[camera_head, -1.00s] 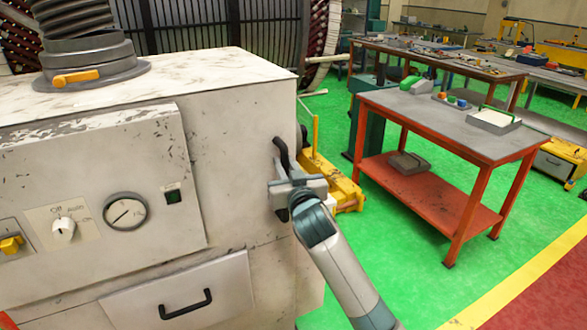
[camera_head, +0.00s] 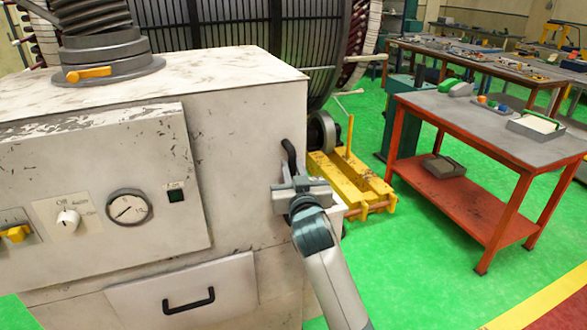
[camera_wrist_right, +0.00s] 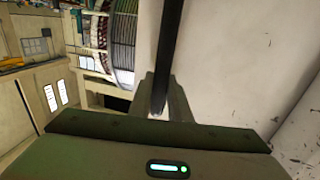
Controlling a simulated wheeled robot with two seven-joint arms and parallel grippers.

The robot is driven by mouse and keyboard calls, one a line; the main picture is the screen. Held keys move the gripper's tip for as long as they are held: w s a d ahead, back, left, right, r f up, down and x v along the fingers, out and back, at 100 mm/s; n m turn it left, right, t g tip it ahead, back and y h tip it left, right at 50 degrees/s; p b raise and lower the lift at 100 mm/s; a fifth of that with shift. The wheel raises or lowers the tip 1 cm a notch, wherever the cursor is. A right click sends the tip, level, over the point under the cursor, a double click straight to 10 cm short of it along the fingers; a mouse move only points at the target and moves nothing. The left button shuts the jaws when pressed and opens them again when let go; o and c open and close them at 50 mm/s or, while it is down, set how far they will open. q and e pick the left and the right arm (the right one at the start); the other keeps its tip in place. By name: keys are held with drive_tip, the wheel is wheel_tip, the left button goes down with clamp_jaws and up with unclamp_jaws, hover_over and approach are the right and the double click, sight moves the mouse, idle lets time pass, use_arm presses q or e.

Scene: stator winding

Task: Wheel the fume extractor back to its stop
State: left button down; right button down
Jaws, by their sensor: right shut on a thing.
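The fume extractor (camera_head: 255,130) is a worn off-white cabinet filling the left of the head view. A ribbed grey hose rises from its top, and a gauge, a knob and a drawer are on its front. A black handle (camera_head: 290,158) stands on its right side. My right gripper (camera_head: 294,182) is shut on this handle. In the right wrist view the handle (camera_wrist_right: 168,50) runs as a dark bar down between the fingers, beside the cabinet's pale wall (camera_wrist_right: 235,60). My left gripper is not in view. No stop can be made out; the floor behind the cabinet is hidden.
A yellow wheeled frame (camera_head: 350,180) stands on the floor close to the extractor's right. An orange-red bench (camera_head: 480,125) with boxes stands farther right. A large stator (camera_head: 345,50) rises behind the extractor. Green floor (camera_head: 410,270) is free at the front right.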

drive_tip(key=c, duration=1.6)
unclamp_jaws()
drive_tip(key=shift+a+f, duration=0.1)
drive_tip(key=shift+a, duration=0.2)
drive_tip(key=shift+c, duration=0.2)
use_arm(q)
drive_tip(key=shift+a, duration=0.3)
use_arm(e)
drive_tip(key=shift+s+a, duration=0.1)
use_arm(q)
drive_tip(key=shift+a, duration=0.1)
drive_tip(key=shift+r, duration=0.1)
use_arm(e)
drive_tip(key=shift+s+d, duration=0.1)
drive_tip(key=shift+d, duration=0.1)
